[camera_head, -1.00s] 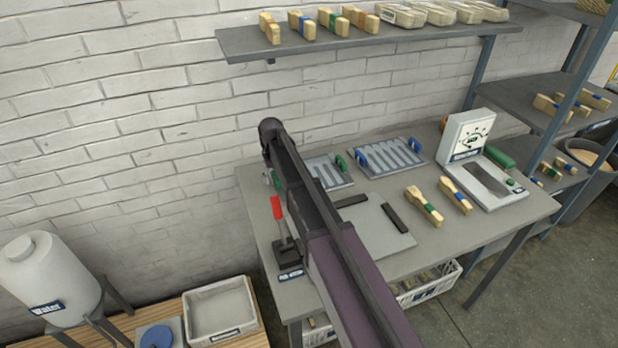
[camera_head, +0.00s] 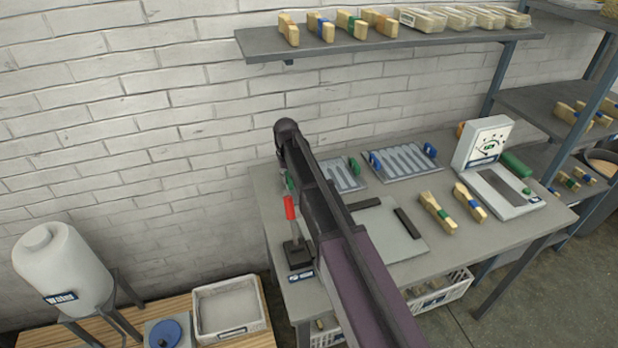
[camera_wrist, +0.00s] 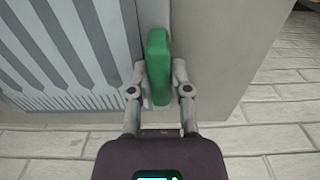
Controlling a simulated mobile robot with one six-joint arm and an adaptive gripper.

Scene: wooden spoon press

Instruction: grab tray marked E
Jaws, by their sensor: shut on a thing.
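A grey ribbed tray with green handles (camera_head: 341,174) lies near the back of the grey table, partly hidden behind my arm. It fills the left of the wrist view (camera_wrist: 62,55). My gripper (camera_wrist: 159,78) is shut on this tray's green handle (camera_wrist: 158,50), one finger on each side. In the head view my arm hides most of the gripper, and a bit of green shows left of the arm. No letter can be read on the tray. I cannot tell whether it touches the tabletop.
A similar tray with blue handles (camera_head: 402,163) lies close on the right. A red-handled press (camera_head: 291,232) stands left of my arm. Two wooden pieces (camera_head: 438,212) and a white device (camera_head: 492,165) are farther right. A shelf (camera_head: 330,48) hangs above.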

